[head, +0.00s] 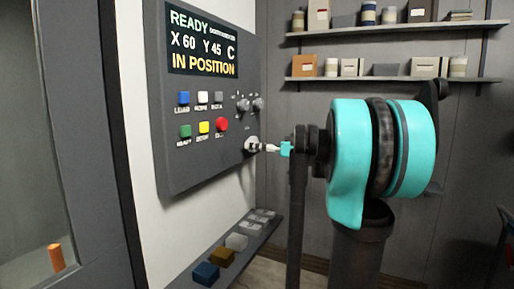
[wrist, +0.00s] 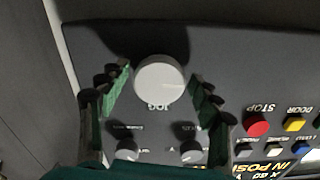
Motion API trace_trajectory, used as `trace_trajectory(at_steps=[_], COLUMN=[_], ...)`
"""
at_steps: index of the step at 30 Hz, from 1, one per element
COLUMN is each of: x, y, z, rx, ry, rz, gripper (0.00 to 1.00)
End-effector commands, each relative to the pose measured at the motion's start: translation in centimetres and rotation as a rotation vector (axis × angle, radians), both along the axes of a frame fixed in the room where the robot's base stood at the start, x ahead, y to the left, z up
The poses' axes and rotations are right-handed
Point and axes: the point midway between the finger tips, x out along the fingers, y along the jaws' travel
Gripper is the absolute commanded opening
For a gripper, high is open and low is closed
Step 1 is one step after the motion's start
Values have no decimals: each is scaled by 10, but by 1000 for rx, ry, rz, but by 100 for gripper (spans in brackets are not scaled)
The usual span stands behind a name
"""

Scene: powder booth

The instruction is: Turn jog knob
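The jog knob (wrist: 159,80) is a round pale grey knob, with the upside-down word JOG beside it in the wrist view. It also shows low on the panel (head: 180,150) in the head view (head: 251,143). My gripper (wrist: 160,73) is open, with one green-padded finger on each side of the knob. A gap shows between each pad and the knob, so I see no contact. In the head view my gripper is small and reaches the knob from the right. How deep the fingers sit along the knob is hard to tell.
Two smaller knobs (wrist: 126,150) (wrist: 190,151) and coloured buttons, including a red STOP (wrist: 257,123), share the panel. The screen (head: 203,43) reads READY, X 60, Y 45 C, IN POSITION. A ledge with coloured blocks (head: 206,272) lies below. Loaded shelves (head: 390,79) hang behind.

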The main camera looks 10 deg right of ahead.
Motion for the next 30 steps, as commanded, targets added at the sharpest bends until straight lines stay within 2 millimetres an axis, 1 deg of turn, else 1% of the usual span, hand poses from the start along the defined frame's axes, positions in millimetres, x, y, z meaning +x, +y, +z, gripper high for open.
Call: trace_trajectory(at_steps=[9, 13, 17, 24, 30], x=[0, -4, -15, -43, -61], y=[0, -7, -22, -61, -85], z=[0, 0, 0, 0, 0], rx=[-1, 0, -1, 0, 0], ry=[-1, -1, -1, 0, 0], rz=[0, -2, -5, -5, -3], gripper=[71, 71, 71, 71, 71])
